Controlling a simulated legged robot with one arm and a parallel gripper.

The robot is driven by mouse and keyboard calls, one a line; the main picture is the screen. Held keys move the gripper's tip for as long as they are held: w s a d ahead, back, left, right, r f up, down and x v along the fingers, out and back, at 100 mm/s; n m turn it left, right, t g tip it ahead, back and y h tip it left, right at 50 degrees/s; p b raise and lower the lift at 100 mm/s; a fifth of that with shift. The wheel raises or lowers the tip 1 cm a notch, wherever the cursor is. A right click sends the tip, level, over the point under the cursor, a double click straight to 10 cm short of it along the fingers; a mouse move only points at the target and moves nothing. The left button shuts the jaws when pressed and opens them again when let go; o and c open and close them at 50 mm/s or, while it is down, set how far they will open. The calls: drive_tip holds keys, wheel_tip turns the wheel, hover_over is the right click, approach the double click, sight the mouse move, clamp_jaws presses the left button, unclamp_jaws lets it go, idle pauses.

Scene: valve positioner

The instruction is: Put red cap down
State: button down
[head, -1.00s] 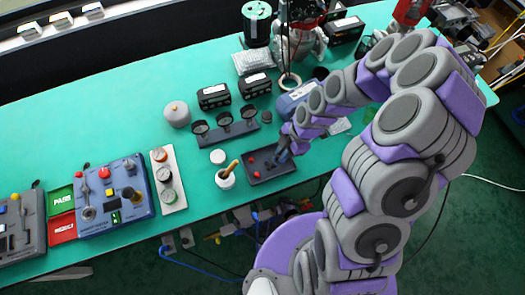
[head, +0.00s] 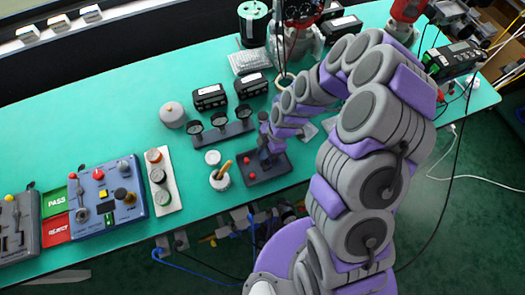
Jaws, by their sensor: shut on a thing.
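A dark tray (head: 283,168) lies near the front edge of the green bench. Two small red pieces show at its left side, one (head: 247,160) above the other (head: 249,175). My gripper (head: 265,155) points down over the tray's upper middle, just right of the upper red piece. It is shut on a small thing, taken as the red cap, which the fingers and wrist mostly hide. I cannot tell whether the held thing touches the tray.
A white cup with a yellow-handled tool (head: 220,181) stands left of the tray. A gauge stand (head: 219,131) is behind it. A blue control panel (head: 106,195) stands farther left.

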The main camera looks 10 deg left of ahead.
drive_tip(key=c, duration=1.4)
unclamp_jaws()
drive_tip(key=shift+a+f, duration=0.15)
drive_tip(key=shift+a, duration=0.35)
drive_tip(key=shift+s, duration=0.1)
drive_tip(key=shift+d, duration=0.15)
drive_tip(key=p+v, duration=0.2)
drive_tip(key=v, duration=1)
